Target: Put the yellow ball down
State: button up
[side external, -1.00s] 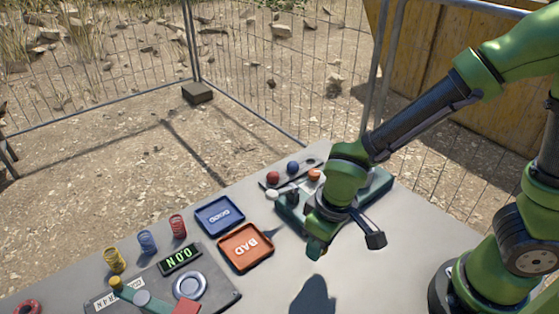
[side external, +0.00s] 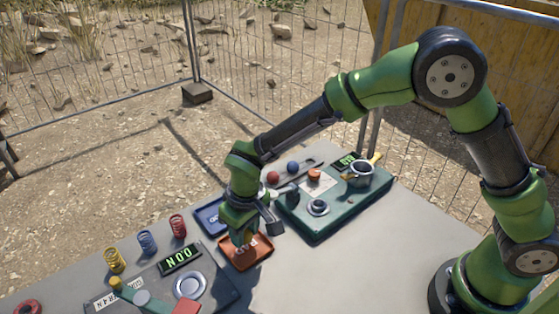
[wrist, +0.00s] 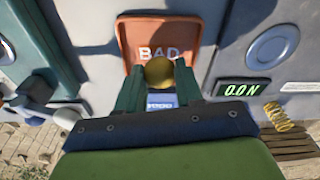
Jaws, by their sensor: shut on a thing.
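My gripper (wrist: 159,86) is shut on the yellow ball (wrist: 159,71), which shows between its two fingers in the wrist view. In the side view my gripper (side external: 243,236) points down over the orange tray marked BAD (side external: 262,254). The ball cannot be made out there. The wrist view shows the orange tray (wrist: 127,38) behind the ball. I cannot tell whether the ball touches the tray.
The blue tray (side external: 204,212) is partly hidden by my gripper. A green device with a metal cup (side external: 361,176) stands right. A grey device with a 0.0 N display (side external: 180,259) and coloured springs (side external: 147,241) are left. The table's front is clear.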

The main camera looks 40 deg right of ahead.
aim_at(249, 238)
jog(key=shift+f, duration=0.9)
jog(key=o, duration=1.1)
jog(key=shift+f, duration=0.15)
notch_tip(249, 238, up, 12)
jog(key=s, duration=0.1)
jog(key=s+d+r+m+t+y, duration=0.1)
jog(key=s+d+r+m, duration=0.1)
jog(key=d+r, duration=0.45)
jog(key=s+d+r+m+t, duration=0.2)
jog(key=s+d, duration=0.4)
jog(key=d, duration=0.2)
jog(key=s+d+r+m+t, duration=0.2)
jog(key=s+d, duration=0.5)
jog(key=shift+s+d+r+t+y, duration=0.15)
jog(key=shift+d+r+t+y, duration=0.2)
jog(key=shift+r+t+y, duration=0.05)
